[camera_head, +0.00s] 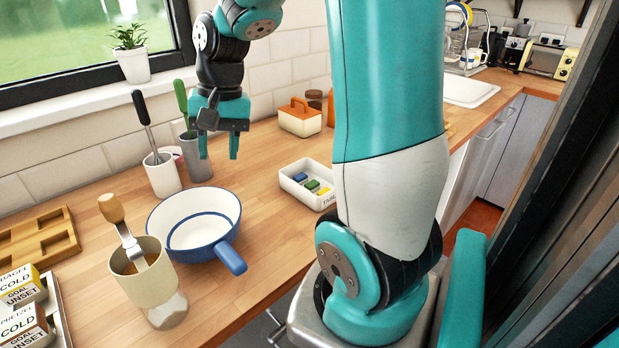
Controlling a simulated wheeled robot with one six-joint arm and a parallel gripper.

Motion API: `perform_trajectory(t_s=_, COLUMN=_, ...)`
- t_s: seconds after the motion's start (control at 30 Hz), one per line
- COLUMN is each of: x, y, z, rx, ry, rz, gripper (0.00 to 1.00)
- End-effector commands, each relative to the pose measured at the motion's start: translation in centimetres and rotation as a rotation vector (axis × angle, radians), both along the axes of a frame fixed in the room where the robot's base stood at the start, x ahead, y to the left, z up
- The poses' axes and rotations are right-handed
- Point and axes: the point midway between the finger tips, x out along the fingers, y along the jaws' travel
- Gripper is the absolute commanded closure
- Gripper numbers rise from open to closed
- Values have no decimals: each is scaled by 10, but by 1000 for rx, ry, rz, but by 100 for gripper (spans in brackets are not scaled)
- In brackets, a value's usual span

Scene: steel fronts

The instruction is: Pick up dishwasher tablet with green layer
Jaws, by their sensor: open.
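A small white tray (297,192) stands on the wooden counter, right of the pan and partly hidden by my own arm. Several small coloured tablets lie in it. The tablet with the green layer (312,185) appears to be the middle one, with blue and yellow ones close by; they are too small to tell their layers clearly. My gripper (219,154) is open and empty, pointing down. It is in the air above the counter, to the left of the tray in the picture and apart from it.
A white and blue pan (193,221) stands below my gripper in the picture. Utensil cups (162,176) stand by the wall at left. Bare counter (255,180) lies between pan and tray.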

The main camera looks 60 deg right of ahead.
Motion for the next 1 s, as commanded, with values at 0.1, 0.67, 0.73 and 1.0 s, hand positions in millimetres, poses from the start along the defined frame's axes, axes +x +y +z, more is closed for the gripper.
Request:
perform_trajectory(t_s=0.1, x=-9, y=-100, z=1, rx=1, ry=87, rz=-440, gripper=60)
perform_trajectory(t_s=0.67, x=-75, y=-229, z=-51, rx=20, ry=221, rz=-1101, gripper=60)
perform_trajectory(t_s=0.73, x=-74, y=-227, z=-67, rx=19, ry=221, rz=-1099, gripper=60)
perform_trajectory(t_s=1.0, x=-72, y=-221, z=-120, rx=17, ry=217, rz=-1099, gripper=60)
